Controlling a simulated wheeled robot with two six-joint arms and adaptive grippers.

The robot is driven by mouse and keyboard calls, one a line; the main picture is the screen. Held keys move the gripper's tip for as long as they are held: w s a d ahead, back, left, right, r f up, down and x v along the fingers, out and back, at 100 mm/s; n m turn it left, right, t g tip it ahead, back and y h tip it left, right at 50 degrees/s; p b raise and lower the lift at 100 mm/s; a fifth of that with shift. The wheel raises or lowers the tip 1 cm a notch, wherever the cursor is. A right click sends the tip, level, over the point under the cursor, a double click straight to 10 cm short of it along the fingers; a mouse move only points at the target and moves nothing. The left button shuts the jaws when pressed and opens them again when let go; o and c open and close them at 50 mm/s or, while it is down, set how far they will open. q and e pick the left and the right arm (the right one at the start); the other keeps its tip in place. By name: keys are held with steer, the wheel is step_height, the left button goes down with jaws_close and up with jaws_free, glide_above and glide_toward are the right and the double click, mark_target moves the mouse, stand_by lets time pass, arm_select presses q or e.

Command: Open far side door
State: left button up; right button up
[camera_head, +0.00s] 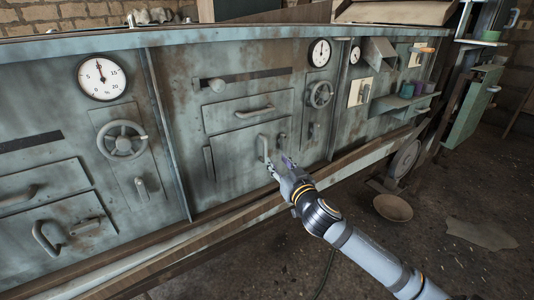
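My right gripper (279,164) reaches in from the lower right, and its two fingertips look spread apart. It is at the lower panel of the middle cabinet section, beside the lower end of a vertical grey handle (263,148). I cannot tell whether it touches that handle; nothing is seen held. At the far right end, a green door-like panel (472,108) with a small handle (493,89) stands at an angle to the cabinet front. The frame does not show for certain which panel the task means. My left gripper is not in view.
The long grey-green cabinet carries gauges (101,77), handwheels (122,140) and other handles. A ledge (180,238) runs along its lower front. A round bowl-like object (393,208) and a flat scrap (481,233) lie on the floor. The floor at right is mostly clear.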

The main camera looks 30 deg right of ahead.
mark_target(266, 147)
steer(key=w, duration=0.2)
steer(key=w+b, duration=0.1)
steer(key=w, duration=0.4)
steer(key=shift+w+d+f, duration=0.1)
steer(key=shift+w+d, duration=0.05)
steer(key=shift+d, duration=0.2)
steer(key=shift+w+d+b, duration=0.15)
steer(key=shift+w+b, duration=0.15)
steer(key=shift+w, duration=0.75)
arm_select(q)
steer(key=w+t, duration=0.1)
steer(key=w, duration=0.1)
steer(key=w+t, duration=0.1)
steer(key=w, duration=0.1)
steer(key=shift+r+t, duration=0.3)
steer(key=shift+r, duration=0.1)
arm_select(e)
steer(key=shift+c, duration=0.3)
jaws_close()
